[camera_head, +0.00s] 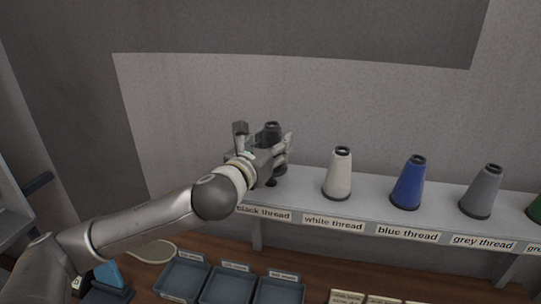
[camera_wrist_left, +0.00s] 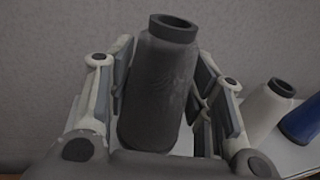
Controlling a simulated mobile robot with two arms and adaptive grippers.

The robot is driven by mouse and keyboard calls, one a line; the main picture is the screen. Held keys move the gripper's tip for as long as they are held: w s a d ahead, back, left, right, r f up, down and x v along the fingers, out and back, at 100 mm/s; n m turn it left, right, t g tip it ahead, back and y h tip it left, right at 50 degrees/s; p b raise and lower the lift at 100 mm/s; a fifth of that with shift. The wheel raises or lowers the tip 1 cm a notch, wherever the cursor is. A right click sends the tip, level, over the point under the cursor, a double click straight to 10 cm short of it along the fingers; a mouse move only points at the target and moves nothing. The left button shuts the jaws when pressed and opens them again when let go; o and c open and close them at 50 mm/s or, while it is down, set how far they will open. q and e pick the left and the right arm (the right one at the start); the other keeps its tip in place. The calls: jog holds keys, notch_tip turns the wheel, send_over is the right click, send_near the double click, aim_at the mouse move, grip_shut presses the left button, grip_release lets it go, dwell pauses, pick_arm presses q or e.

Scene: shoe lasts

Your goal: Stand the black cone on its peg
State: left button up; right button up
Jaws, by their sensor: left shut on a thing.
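The black cone (camera_wrist_left: 157,95) stands upright between the fingers of my left gripper (camera_wrist_left: 165,105) in the left wrist view. The gripper is shut on it. In the head view the left gripper (camera_head: 266,145) is at the left end of the shelf, by the label "black thread". The dark top of the black cone (camera_head: 272,129) shows there between the fingers. The cone's base and the peg are hidden, so I cannot tell whether it rests on the shelf. My right gripper is not in view.
On the shelf (camera_head: 308,184) stand a white cone (camera_head: 340,175), a blue cone (camera_head: 410,184), a grey cone (camera_head: 482,192) and part of a green cone (camera_head: 536,211), to the right. Several trays (camera_head: 231,284) lie on the wooden surface below. The wall is close behind the shelf.

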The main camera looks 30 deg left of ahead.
pick_arm(q)
jog(key=shift+w+a+f, duration=0.15)
jog(key=shift+f, duration=0.05)
notch_tip(320, 180, down, 3)
jog(key=shift+w+a, duration=0.1)
jog(key=shift+a, duration=0.05)
jog(key=shift+f, duration=0.2)
jog(key=shift+f, duration=0.15)
jog(key=shift+f, duration=0.15)
jog(key=o, duration=1.2)
